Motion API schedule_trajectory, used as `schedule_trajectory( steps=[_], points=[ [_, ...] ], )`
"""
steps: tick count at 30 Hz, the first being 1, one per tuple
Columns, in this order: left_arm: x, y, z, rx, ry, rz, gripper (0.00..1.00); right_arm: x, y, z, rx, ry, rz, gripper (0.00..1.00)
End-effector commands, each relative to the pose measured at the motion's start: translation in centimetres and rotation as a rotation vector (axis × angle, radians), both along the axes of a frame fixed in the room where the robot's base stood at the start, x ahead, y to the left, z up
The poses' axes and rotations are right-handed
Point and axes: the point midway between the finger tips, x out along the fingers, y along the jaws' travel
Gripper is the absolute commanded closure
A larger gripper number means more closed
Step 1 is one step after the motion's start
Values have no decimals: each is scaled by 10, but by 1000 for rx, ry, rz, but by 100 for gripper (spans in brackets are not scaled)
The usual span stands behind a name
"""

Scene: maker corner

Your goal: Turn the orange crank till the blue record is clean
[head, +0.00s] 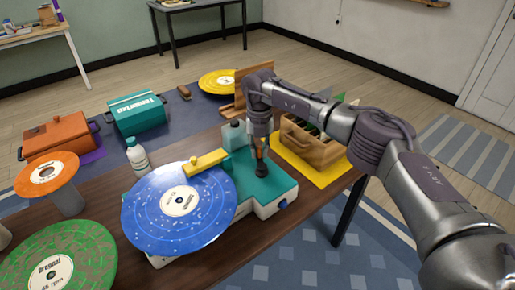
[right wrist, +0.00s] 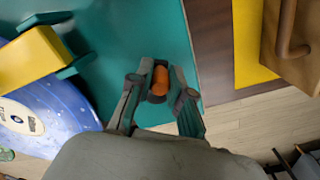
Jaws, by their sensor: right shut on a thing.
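The blue record (head: 160,222) lies flat on a white and teal cleaning machine (head: 278,187), with pale specks scattered over its face. Part of it also shows in the right wrist view (right wrist: 58,112). A yellow arm (head: 205,162) reaches over the record's far edge. My right gripper (head: 260,152) points down at the machine's teal top and is shut on the orange crank (head: 261,168). In the right wrist view the crank's orange knob (right wrist: 161,79) sits between my fingers. My left gripper is out of view.
A white bottle (head: 137,156) stands behind the record. A green record (head: 65,262) and an orange record (head: 48,173) are at left. A wooden crate (head: 312,144) on a yellow mat stands beyond the machine at right. Orange and teal boxes are at the back left.

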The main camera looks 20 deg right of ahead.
Motion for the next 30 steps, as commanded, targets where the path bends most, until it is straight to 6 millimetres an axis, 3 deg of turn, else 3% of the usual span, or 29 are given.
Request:
schedule_trajectory(
  steps=[17,18,22,30],
  points=[
    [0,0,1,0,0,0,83,1,-2,1,0,-4,-38,100],
    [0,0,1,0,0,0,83,1,-2,1,0,-4,-38,80],
    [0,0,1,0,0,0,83,1,-2,1,-1,-3,-37,58],
    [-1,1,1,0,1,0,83,0,-2,0,0,-1,-36,55]
  ],
)
